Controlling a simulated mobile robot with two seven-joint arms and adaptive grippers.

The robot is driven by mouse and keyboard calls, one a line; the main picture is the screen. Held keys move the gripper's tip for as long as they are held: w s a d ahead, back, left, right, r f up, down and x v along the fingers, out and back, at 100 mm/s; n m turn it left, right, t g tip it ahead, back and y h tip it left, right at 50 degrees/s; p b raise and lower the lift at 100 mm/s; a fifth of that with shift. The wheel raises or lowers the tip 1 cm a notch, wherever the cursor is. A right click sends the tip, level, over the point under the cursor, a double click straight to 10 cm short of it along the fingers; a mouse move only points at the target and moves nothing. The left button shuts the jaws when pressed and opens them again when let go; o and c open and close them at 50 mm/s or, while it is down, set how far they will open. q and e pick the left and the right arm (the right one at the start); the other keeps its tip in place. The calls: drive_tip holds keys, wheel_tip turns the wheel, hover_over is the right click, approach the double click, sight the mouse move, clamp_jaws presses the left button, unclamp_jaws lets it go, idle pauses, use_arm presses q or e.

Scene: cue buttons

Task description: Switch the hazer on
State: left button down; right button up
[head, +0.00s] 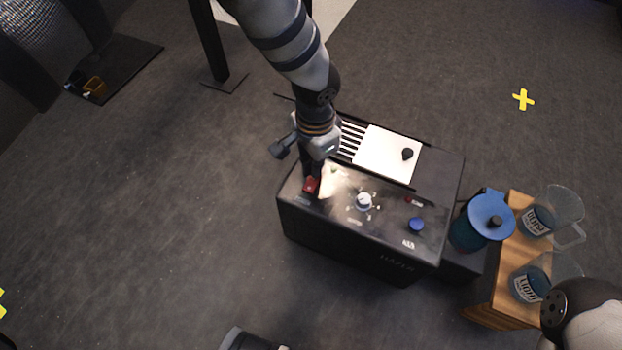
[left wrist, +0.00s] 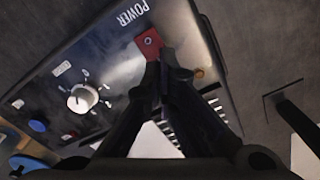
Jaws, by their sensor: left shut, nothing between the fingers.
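The hazer (head: 330,239) is a black box on the floor with a control panel on top. Its red power switch (head: 311,185) is at the panel's left end; in the left wrist view the red switch (left wrist: 149,43) sits beside the word POWER. My left gripper (head: 312,174) is shut and empty, pointing down with its fingertips at the red switch. In the left wrist view the fingertips (left wrist: 160,62) overlap the switch's edge; I cannot tell whether they press it. The fingers hide part of the switch.
The panel also has a white dial (head: 364,202) and a blue button (head: 416,224). A blue-lidded container (head: 488,218) stands right of the hazer, by a wooden crate (head: 513,250) with two labelled jugs (head: 528,284). Open floor lies left and in front.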

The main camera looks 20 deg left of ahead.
use_arm(q)
drive_tip(key=shift+f+b, duration=0.45)
drive_tip(key=shift+f, duration=0.7)
idle(0.9)
drive_tip(key=shift+r, duration=0.1)
wheel_tip(320, 180, up, 7)
drive_tip(key=p, duration=0.4)
drive_tip(key=shift+p, duration=0.35)
